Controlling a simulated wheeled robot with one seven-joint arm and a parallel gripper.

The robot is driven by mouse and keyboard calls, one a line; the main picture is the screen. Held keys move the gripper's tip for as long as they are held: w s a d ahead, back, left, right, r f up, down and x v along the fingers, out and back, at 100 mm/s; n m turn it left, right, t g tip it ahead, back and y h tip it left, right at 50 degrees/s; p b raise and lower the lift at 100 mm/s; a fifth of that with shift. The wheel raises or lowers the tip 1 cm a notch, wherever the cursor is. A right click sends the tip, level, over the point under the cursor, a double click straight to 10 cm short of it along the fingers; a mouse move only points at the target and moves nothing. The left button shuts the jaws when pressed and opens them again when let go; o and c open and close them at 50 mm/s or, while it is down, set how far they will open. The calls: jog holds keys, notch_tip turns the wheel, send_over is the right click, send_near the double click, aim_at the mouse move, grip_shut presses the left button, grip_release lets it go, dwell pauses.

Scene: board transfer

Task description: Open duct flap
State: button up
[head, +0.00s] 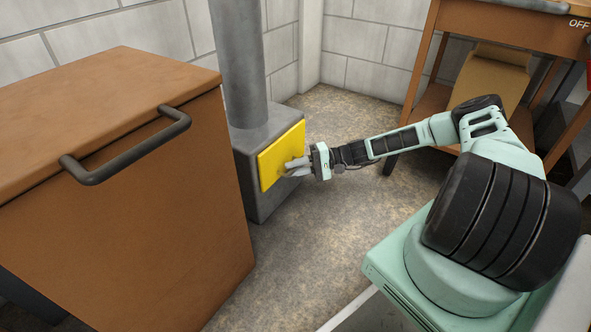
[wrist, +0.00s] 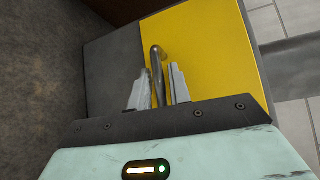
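The yellow duct flap (head: 279,150) lies against the face of a grey duct box (head: 262,206), below a round pipe. The flap also fills much of the wrist view (wrist: 208,48), beside bare grey box. A thin metal handle (wrist: 157,52) curves out from the flap near its edge. My gripper (wrist: 158,78) is at the flap with its two fingers on either side of the handle. Small gaps show between fingers and handle, so the fingers look open around it. In the head view my gripper (head: 288,168) hides most of the handle.
A brown cabinet (head: 105,140) with a dark bar handle (head: 125,148) stands close at left. A wooden workbench (head: 500,32) stands at the back right, with a box on its lower shelf. The grey pipe (head: 238,60) rises from the duct box. The floor (head: 345,125) between is clear.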

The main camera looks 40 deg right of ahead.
grip_shut()
jog(key=shift+r, duration=0.1)
